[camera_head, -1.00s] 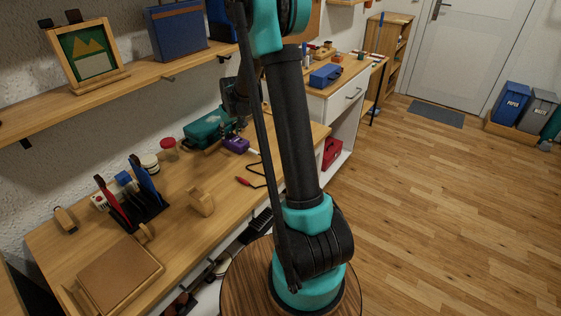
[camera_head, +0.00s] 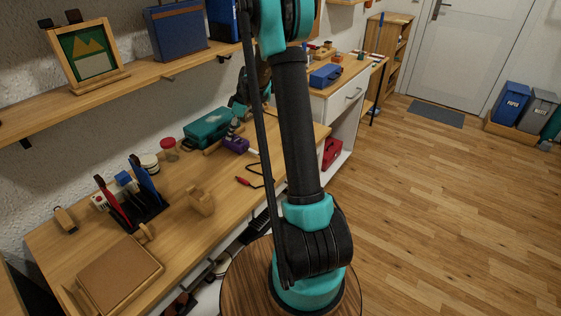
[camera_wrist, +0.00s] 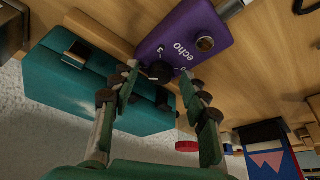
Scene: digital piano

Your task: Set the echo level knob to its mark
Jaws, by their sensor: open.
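The purple echo box (camera_wrist: 186,36) lies at the top middle of the wrist view, its "echo" lettering upside down. A dark round knob (camera_wrist: 160,72) sits near its lower edge with small pale marks beside it. A second, metallic round part (camera_wrist: 205,44) is on the box's right side. My gripper (camera_wrist: 159,72) is open, one finger on each side of the dark knob in the picture; I cannot tell whether they touch it. In the head view the purple box (camera_head: 236,145) is on the bench, with my wrist above it.
A teal case (camera_wrist: 85,85) is left of the echo box in the wrist view, close to my left finger. It stands behind the box in the head view (camera_head: 207,128). A red-handled tool (camera_head: 245,181) and a wooden block (camera_head: 200,200) lie nearer on the bench (camera_head: 185,235).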

